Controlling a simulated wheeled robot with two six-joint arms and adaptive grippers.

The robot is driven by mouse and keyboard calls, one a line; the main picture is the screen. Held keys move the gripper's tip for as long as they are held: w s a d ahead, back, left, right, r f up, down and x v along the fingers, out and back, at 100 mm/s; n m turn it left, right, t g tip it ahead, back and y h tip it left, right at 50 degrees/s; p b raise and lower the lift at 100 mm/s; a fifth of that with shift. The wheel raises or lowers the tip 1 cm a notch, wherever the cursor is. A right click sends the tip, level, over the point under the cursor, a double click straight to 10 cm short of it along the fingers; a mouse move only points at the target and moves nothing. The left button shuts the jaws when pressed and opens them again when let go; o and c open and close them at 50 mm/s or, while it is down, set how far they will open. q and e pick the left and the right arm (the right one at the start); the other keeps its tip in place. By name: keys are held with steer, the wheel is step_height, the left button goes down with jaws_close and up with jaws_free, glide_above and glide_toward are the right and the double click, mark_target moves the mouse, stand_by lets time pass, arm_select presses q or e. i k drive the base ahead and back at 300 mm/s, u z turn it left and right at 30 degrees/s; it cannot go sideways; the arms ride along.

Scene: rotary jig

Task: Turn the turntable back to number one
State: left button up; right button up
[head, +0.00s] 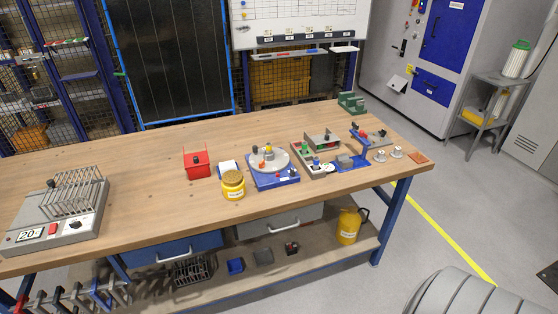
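The turntable (281,161) is a light grey round plate on a blue base (273,182), standing near the middle of the bench. Small parts stand on the plate, including a yellow one and a dark-topped one. A red part and small pale parts sit on the front right of the base. The numbers on the turntable are too small to read, so I cannot tell which one faces the front. Neither of my grippers is in view.
The wooden bench (130,165) has clear room left of the red box (197,164). A yellow jar (233,185) stands close left of the turntable base. A grey fixture (318,160) stands close right. A wire-guarded device (58,215) reading 20 is far left.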

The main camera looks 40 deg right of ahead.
mark_target(279, 159)
steer(key=u, duration=0.05)
steer(key=k, duration=0.15)
steer(key=z, duration=1.2)
